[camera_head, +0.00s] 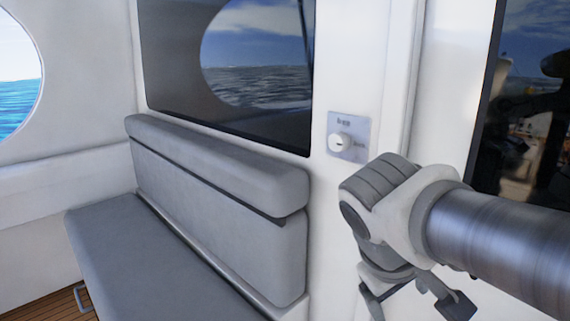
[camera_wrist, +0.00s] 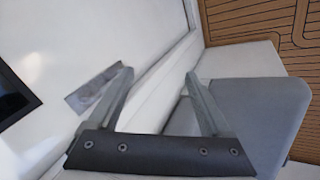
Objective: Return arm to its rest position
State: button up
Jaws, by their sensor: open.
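My gripper (camera_head: 415,304) is at the lower right of the head view, below my wrist and in front of the white wall. Its two fingers are apart and nothing is between them. In the wrist view my gripper (camera_wrist: 158,82) also shows two spread fingers with an empty gap. A square metal plate with a round white knob (camera_head: 341,143) is on the wall, up and left of my gripper. In the wrist view a grey metal plate (camera_wrist: 92,90) lies beside the left finger; its knob cannot be made out.
A grey cushioned bench (camera_head: 160,260) with a backrest (camera_head: 220,190) stands left of my arm. A dark window panel (camera_head: 230,65) is above it. Another dark panel (camera_head: 525,100) is behind my arm at right. Wooden floor (camera_wrist: 245,22) shows in the wrist view.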

jog(key=s+a+f+m+t+y, duration=0.2)
jog(key=s+f+m+y, duration=0.15)
jog(key=s, duration=0.25)
notch_tip(320, 180, up, 15)
jog(key=p, duration=1.4)
jog(key=shift+w+a+m, duration=0.15)
jog(key=shift+w+m, duration=0.1)
jog(key=shift+m, duration=0.1)
jog(key=shift+f+y, duration=0.15)
jog(key=shift+y, duration=0.1)
jog(key=c, duration=0.5)
jog(key=shift+d, duration=0.2)
